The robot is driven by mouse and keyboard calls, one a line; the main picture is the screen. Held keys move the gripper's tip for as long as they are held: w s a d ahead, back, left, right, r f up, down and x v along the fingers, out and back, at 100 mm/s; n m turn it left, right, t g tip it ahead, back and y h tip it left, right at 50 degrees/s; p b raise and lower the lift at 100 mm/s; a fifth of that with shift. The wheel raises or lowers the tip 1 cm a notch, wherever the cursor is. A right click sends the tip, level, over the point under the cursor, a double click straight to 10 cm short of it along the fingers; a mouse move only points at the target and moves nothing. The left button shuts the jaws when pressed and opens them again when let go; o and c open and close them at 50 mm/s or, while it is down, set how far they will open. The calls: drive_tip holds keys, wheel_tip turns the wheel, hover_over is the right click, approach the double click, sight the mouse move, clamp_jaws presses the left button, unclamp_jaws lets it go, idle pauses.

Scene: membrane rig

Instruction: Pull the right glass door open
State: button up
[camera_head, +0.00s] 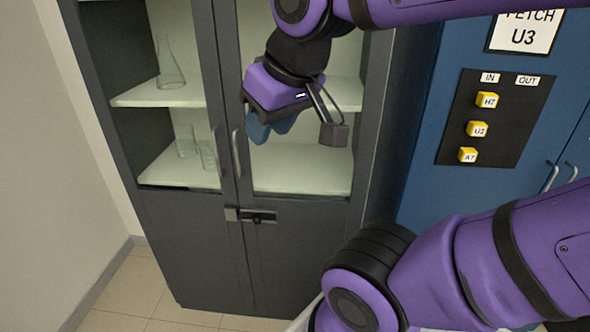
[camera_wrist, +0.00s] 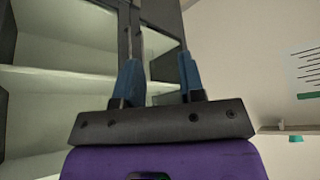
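The right glass door (camera_head: 300,205) has a dark grey frame and looks closed in the head view, with pale shelves behind its glass. Its curved vertical handle (camera_head: 237,153) is near its left edge. My gripper (camera_head: 270,129) is in front of this door, just right of the handle, its blue fingers pointing down. In the wrist view my gripper (camera_wrist: 160,78) has its two fingers clearly apart, with nothing seen held between them. A dark upright frame shows beyond the left finger there.
The left glass door (camera_head: 160,190) has its own handle (camera_head: 217,150); glassware stands behind it. A latch (camera_head: 250,215) sits below the handles. At right is a blue cabinet (camera_head: 425,130) with a black panel of yellow buttons (camera_head: 478,129). Tiled floor (camera_head: 130,300) shows at lower left.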

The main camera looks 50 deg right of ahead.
drive_tip(key=w+a+f+m+t+h, duration=0.1)
drive_tip(key=w+f+m+t, duration=0.25)
drive_tip(key=w, duration=1.05)
drive_tip(key=w+a+f+m+t, duration=0.2)
drive_tip(key=w+f+m+t, duration=0.15)
drive_tip(key=w, duration=1.05)
drive_tip(key=m+g+h, duration=0.5)
drive_tip(key=m+h, duration=0.1)
drive_tip(key=h, duration=0.9)
approach(236, 155)
drive_tip(key=shift+t, duration=0.4)
drive_tip(key=x, duration=1)
drive_tip(key=shift+d+f, duration=0.25)
drive_tip(key=shift+d, duration=0.1)
clamp_jaws()
